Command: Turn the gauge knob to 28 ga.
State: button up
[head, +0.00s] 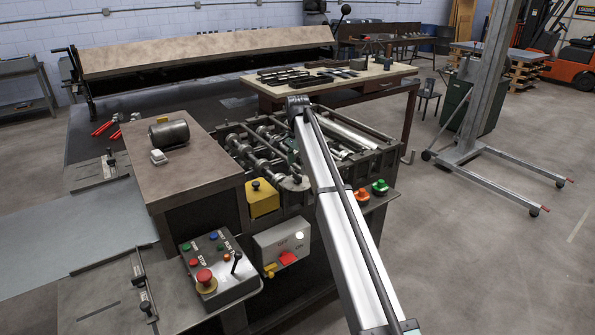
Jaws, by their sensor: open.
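Two round knobs sit at the right front of the roller forming machine: an orange knob (361,196) and a green knob (379,187). A black knob (256,185) stands on a yellow block (263,200) at the machine's left front corner. I cannot tell which is the gauge knob, and no gauge marks are readable. My arm's long white link reaches from the bottom right up across the machine, between the yellow block and the orange and green knobs. My gripper is not visible; the far end of the arm shows only a dark joint above the rollers.
A control box (219,267) with a red stop button (205,279) and a lever stands at front left. A grey switch box (281,245) is beside it. A brown-topped cabinet (185,172) carries a motor (169,134). Open floor lies to the right.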

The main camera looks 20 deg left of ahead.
aim_at(297, 178)
jog(key=shift+f+p, duration=0.4)
jog(key=shift+f, duration=1.5)
jog(key=c, duration=1.2)
